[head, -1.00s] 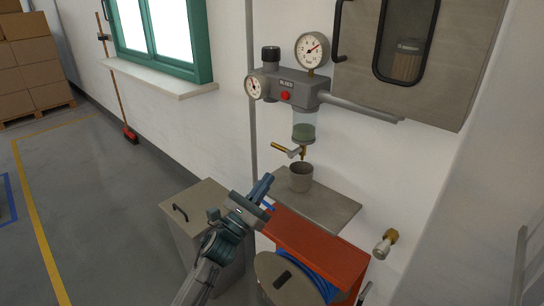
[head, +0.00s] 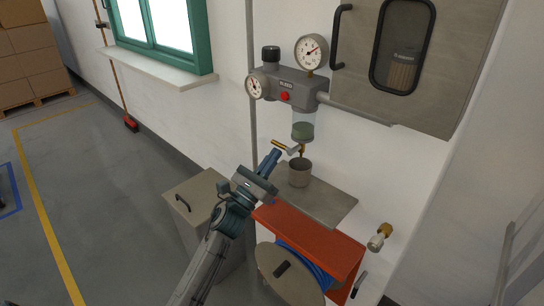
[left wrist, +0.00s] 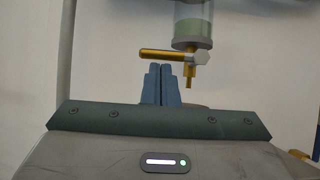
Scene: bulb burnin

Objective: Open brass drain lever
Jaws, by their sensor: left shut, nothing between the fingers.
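The brass drain lever (head: 281,145) sticks out to the left from the small valve under the clear bowl (head: 303,126), which holds greenish liquid. In the left wrist view the lever (left wrist: 160,54) lies about level, just above my fingertips, with the brass drain spout (left wrist: 190,77) pointing down to its right. My left gripper (head: 272,158) is shut and empty, just below the lever; in the left wrist view its blue fingers (left wrist: 161,70) are together. I cannot tell whether they touch the lever. My right gripper is not in view.
A grey cup (head: 300,172) stands on the metal shelf (head: 325,203) under the spout. The gauge block (head: 290,90) is above. A red hose-reel housing (head: 315,240) and a grey bin (head: 190,208) are below. A wall cabinet (head: 395,60) hangs at upper right.

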